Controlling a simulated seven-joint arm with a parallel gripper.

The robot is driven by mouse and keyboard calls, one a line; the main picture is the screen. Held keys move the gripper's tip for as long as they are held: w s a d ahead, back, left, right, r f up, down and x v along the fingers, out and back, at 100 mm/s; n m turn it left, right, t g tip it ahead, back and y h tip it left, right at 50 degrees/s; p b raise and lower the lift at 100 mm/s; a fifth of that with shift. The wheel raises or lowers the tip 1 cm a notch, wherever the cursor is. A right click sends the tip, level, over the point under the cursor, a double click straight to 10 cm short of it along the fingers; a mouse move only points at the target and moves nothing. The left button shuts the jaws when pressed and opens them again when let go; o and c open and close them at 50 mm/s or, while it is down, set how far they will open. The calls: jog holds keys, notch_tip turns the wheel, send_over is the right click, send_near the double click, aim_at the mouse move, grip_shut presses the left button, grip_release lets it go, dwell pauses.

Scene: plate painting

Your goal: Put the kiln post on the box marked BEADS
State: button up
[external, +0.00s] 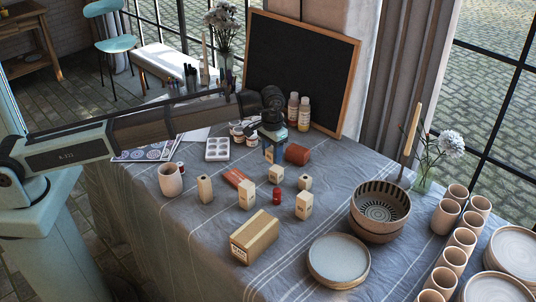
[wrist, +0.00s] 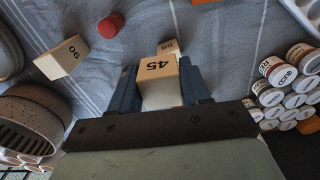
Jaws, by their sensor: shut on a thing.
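My gripper (external: 273,147) points down above the back middle of the table. In the wrist view, my gripper (wrist: 160,86) is shut on a pale block marked 45 (wrist: 158,68), a post-like piece between both blue fingers. It appears to be off the cloth; in the external view the fingers mostly hide it. A tan cardboard box (external: 255,236) lies near the table's front edge, with a white label on its end too small to read. I cannot tell whether it says BEADS.
Other pale blocks (external: 304,205) stand around a red stopper-like piece (external: 277,194). A terracotta cylinder (external: 297,154) is right of my gripper. Jars (wrist: 285,80) stand close by. A speckled bowl (external: 380,212), plates (external: 339,261) and cups (external: 453,258) fill the right.

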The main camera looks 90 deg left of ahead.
jog(key=d+r+m, duration=0.1)
jog(key=d+r, duration=0.1)
jog(key=d, duration=0.8)
jog(key=d+r+m, duration=0.2)
jog(key=d, duration=0.8)
notch_tip(320, 180, up, 3)
jog(key=n, duration=0.4)
send_over(253, 229)
jog(key=shift+a+f, duration=0.1)
jog(key=shift+f, duration=4.95)
jog(key=shift+f, duration=0.1)
jog(key=o, duration=1.1)
notch_tip(253, 229, up, 12)
jog(key=shift+r, duration=0.15)
